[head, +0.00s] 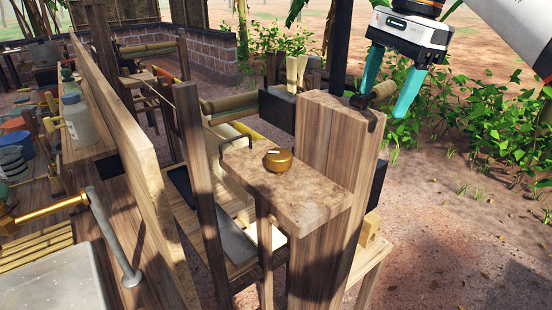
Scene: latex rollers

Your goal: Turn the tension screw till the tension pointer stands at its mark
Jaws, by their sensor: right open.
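A round brass knob (278,161) with a small pale mark on its top sits on a flat wooden board (305,202) near the middle of the head view. I cannot tell for certain whether it is the tension screw, and I cannot make out a tension pointer or its mark. My right gripper (382,100) is at the upper right, with its teal fingers spread apart. My left gripper is not in view.
The thick wooden post (335,140) rises beside the board. Pale rollers (232,148) lie behind it. A long upright plank (125,150) and a thinner post (196,150) stand to the left. A jar (77,122) stands on a ledge. Open ground lies to the right.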

